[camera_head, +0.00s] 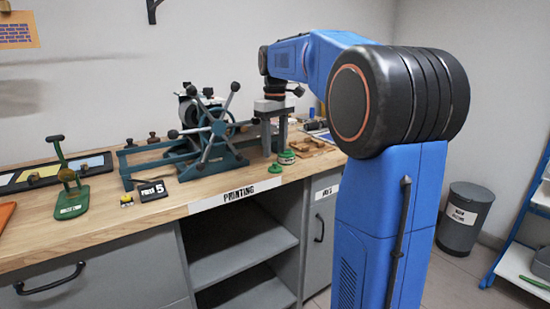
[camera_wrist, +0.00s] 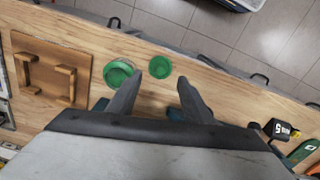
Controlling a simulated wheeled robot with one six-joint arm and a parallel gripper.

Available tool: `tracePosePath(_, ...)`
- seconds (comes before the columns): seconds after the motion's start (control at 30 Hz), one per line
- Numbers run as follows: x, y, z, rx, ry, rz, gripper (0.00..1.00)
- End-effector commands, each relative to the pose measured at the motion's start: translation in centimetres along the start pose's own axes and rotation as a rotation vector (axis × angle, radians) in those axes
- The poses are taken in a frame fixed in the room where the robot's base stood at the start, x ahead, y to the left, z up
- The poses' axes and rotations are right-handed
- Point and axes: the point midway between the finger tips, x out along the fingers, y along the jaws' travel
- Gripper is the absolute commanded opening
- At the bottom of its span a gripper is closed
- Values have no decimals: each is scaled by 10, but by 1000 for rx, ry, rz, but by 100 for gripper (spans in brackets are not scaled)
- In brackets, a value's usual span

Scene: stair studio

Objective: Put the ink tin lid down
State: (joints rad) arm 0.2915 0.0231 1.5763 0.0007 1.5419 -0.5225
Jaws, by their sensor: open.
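The ink tin lid (camera_wrist: 160,67) is a flat green disc. In the wrist view it lies on the wooden bench between and just beyond my fingertips, and the head view shows a small green disc (camera_head: 275,168) near the bench's front edge. My gripper (camera_wrist: 156,82) is open, with nothing seen held between its fingers. In the head view my gripper (camera_head: 274,152) points down over the bench. A round green tin (camera_wrist: 117,72) with a darker ring stands beside my left finger in the wrist view; it also shows in the head view (camera_head: 287,157).
A wooden block piece (camera_wrist: 48,72) lies left in the wrist view. The press with spoked wheel (camera_head: 212,132) stands close to my gripper. A black "5" sign (camera_head: 152,190) stands farther left.

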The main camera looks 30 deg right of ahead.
Motion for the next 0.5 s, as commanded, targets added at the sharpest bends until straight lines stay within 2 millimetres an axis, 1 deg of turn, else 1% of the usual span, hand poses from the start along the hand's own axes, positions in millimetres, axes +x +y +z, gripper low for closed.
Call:
tracePosePath(0.03,-11,0,-1,0,2,1,46)
tracePosePath(0.1,-24,0,0,0,1,1,46)
tracePosePath(0.23,-45,0,-1,0,2,1,46)
tracePosePath(0.33,-57,0,-1,0,1,1,46)
tracePosePath(0.5,-67,0,0,0,0,0,46)
